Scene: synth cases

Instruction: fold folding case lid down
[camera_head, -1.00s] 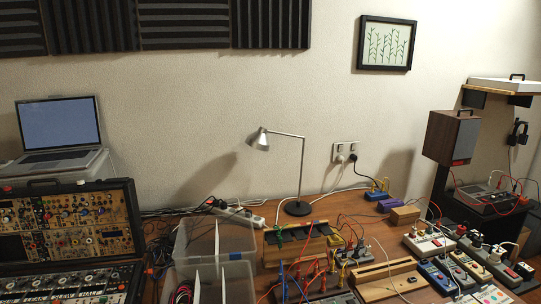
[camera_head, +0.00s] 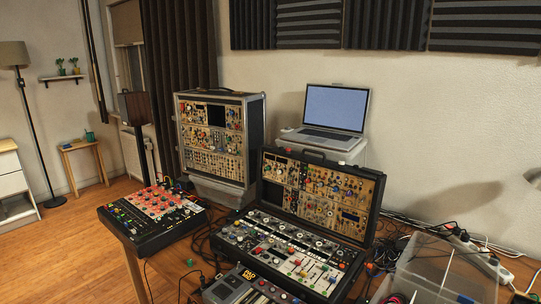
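The folding case (camera_head: 298,240) stands open on the wooden table in the middle of the head view. Its lid (camera_head: 322,193) is raised at the back, leaning slightly backward, with modules, knobs and cables on its inner face. A dark handle (camera_head: 303,154) sits on the lid's top edge. The base (camera_head: 290,252) lies in front with rows of knobs and sliders. Neither of my grippers is in view.
A tall silver-edged case (camera_head: 219,142) stands behind at the left. A laptop (camera_head: 333,116) sits on a light box behind the lid. A red-topped mixer (camera_head: 152,216) is left, a small device (camera_head: 244,287) in front, clear bins (camera_head: 440,272) right.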

